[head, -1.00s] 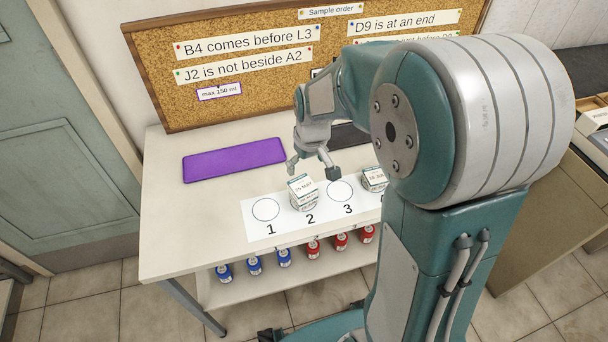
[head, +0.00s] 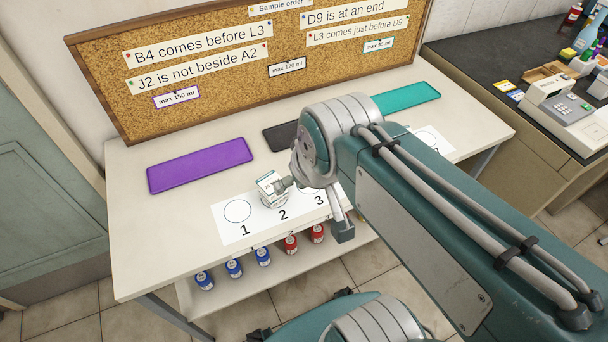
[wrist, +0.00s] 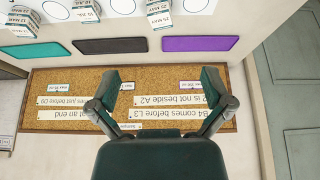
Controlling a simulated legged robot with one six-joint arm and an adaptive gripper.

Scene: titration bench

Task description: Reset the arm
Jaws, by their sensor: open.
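My gripper (head: 316,208) hangs in front of the bench's front part in the head view, its fingers spread. The wrist view also shows my gripper (wrist: 163,84), open with nothing between its fingers; the corkboard (wrist: 70,98) lies beyond it, upside down. In the head view my arm covers the right part of the numbered strip (head: 225,232). A labelled white sample container (head: 268,194) stands on spot 2, beside one finger in the picture; I cannot tell the gap. Spot 1 is empty. Several containers, one of them a sample container (wrist: 159,16), show along the wrist view's top.
Purple (head: 200,165), black (head: 280,135) and teal (head: 408,98) mats lie along the bench's back, before the corkboard (head: 225,70). Blue bottles (head: 234,268) and red bottles (head: 291,245) stand on the lower shelf. A dark counter (head: 480,62) with equipment is at right.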

